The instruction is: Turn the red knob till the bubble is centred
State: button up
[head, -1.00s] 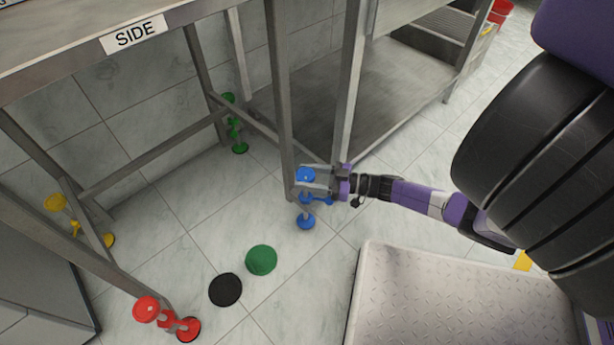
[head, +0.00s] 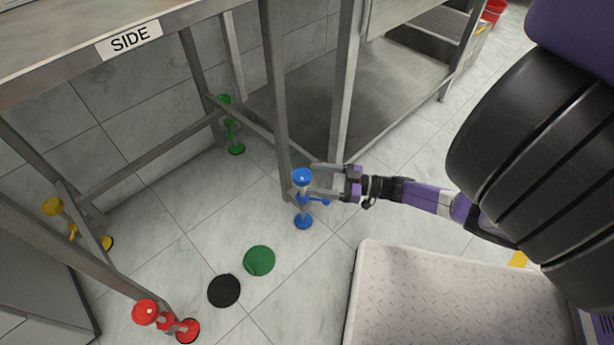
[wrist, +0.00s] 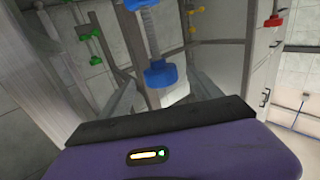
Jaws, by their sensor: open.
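The red knob (head: 145,312) is at the lower left in the head view, joined to a red foot (head: 187,330) at the bottom of the front table leg. A red part also shows in the wrist view (wrist: 272,21), small and far at the upper right. My gripper (head: 313,179) is open and empty, far from the red knob. It is beside the blue knob (head: 302,176), just to its right in the head view. The blue knob's post stands at another table leg. I cannot see a bubble level in either view.
A green knob (head: 225,100) and a yellow knob (head: 53,206) sit at other legs of the steel table marked SIDE (head: 130,40). A black disc (head: 224,291) and a green disc (head: 259,260) lie on the floor. A ridged metal platform (head: 440,300) fills the lower right.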

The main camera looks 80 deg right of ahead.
jog(key=shift+s+d, duration=0.15)
jog(key=shift+s, duration=1.7)
